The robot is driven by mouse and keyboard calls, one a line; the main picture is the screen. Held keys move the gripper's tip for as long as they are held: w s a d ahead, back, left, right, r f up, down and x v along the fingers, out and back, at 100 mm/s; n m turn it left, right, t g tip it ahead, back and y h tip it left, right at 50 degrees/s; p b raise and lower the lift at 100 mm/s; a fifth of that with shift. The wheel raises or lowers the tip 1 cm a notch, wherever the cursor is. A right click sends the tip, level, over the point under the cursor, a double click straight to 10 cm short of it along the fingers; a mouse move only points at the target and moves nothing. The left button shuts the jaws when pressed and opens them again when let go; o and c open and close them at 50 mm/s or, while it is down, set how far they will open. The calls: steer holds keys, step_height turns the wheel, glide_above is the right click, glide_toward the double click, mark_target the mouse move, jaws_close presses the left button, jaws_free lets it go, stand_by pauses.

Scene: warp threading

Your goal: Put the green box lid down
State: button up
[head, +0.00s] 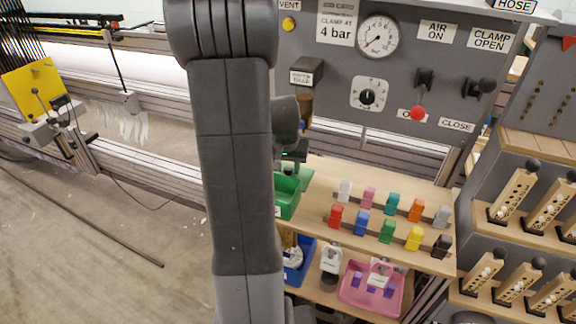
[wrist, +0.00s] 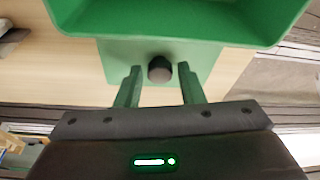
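The green box lid (wrist: 205,55) is a flat green plate with a dark round knob (wrist: 160,68). It appears to lie flat on the pale wooden shelf, beside the open green box (wrist: 180,22). My gripper (wrist: 160,76) is open, with its two fingers on either side of the knob and a gap showing at each side. In the head view, the green box (head: 287,195) stands at the left end of the shelf, partly hidden by my arm. A strip of the lid (head: 306,176) shows behind the box, below my gripper (head: 292,166).
Several coloured blocks (head: 387,231) stand in rows on the wooden shelf (head: 330,178). Below are a blue bin (head: 303,268) and a pink tray (head: 362,300). A grey gauge panel (head: 330,65) rises behind. A rack with wooden holders (head: 515,195) stands at the right.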

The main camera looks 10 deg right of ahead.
steer(key=shift+o, duration=0.7)
steer(key=shift+r, duration=0.1)
steer(key=shift+r, duration=0.2)
steer(key=p+v, duration=0.2)
steer(key=v, duration=0.9)
steer(key=shift+r, duration=0.35)
steer(key=shift+s+a+f, duration=0.1)
